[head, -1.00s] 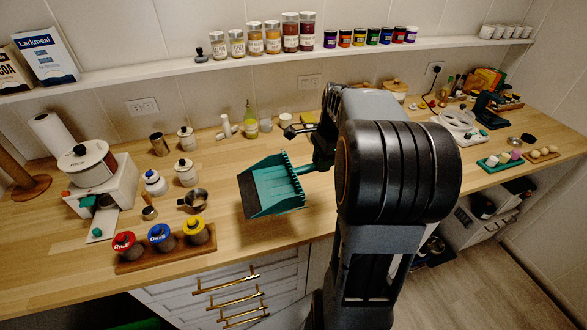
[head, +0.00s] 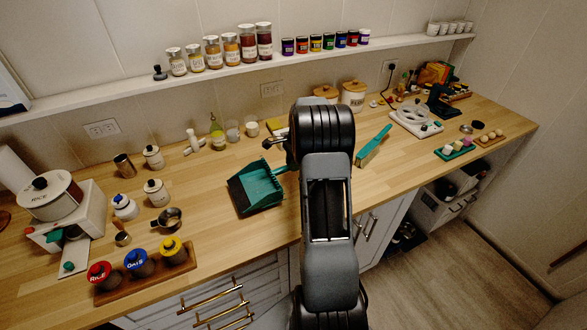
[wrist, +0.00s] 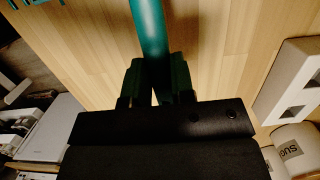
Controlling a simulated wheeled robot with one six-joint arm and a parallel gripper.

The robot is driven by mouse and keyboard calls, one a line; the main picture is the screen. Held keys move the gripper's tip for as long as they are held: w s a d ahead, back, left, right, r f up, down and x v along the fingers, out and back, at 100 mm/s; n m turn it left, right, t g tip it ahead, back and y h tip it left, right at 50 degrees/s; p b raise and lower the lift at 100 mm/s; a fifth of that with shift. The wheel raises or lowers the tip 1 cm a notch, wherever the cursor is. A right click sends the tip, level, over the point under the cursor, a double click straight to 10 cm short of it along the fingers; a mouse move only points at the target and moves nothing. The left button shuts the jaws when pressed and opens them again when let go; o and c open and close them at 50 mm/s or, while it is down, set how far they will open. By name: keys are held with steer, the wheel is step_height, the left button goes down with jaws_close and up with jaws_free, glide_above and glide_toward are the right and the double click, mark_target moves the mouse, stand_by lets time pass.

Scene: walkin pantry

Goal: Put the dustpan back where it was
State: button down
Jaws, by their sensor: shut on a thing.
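The teal dustpan (head: 262,184) is in the middle of the head view, over the wooden counter, with its wide dark mouth towards the lower left. I cannot tell whether it touches the counter. My gripper (wrist: 157,92) is shut on the dustpan's teal round handle (wrist: 149,30), which runs up out of the wrist view. In the head view my arm hides the gripper and most of the handle. A teal brush (head: 373,146) is on the counter to the right of my arm.
Left of the dustpan are a small metal pan (head: 167,219) and a wooden rack (head: 145,274) with three lidded jars. Canisters (head: 354,95) stand at the back right. Bare counter lies around the dustpan.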

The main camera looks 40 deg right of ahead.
steer(key=shift+f, duration=1.6)
steer(key=c, duration=1)
jaws_free()
steer(key=shift+o, duration=0.2)
steer(key=r, duration=0.3)
steer(key=d+r+b, duration=0.1)
steer(key=r, duration=0.7)
steer(key=shift+s+d+r+b, duration=0.1)
steer(key=shift+s+d+b, duration=0.05)
steer(key=shift+d+b, duration=0.25)
steer(key=s+a+r+n+t+h, duration=0.1)
steer(key=s+a+r+n, duration=0.15)
steer(key=a, duration=0.35)
steer(key=s+a+r+n, duration=0.2)
steer(key=a+r+n, duration=0.15)
steer(key=a, duration=0.25)
steer(key=s+a+r+n+t+h, duration=0.1)
steer(key=s+a+r+n, duration=0.1)
steer(key=a+n, duration=0.3)
steer(key=s+a+f+n+t, duration=0.2)
steer(key=s+a+f+n, duration=0.1)
steer(key=s+a+n, duration=0.6)
steer(key=s+a, duration=0.1)
steer(key=s, duration=0.2)
steer(key=shift+s, duration=0.15)
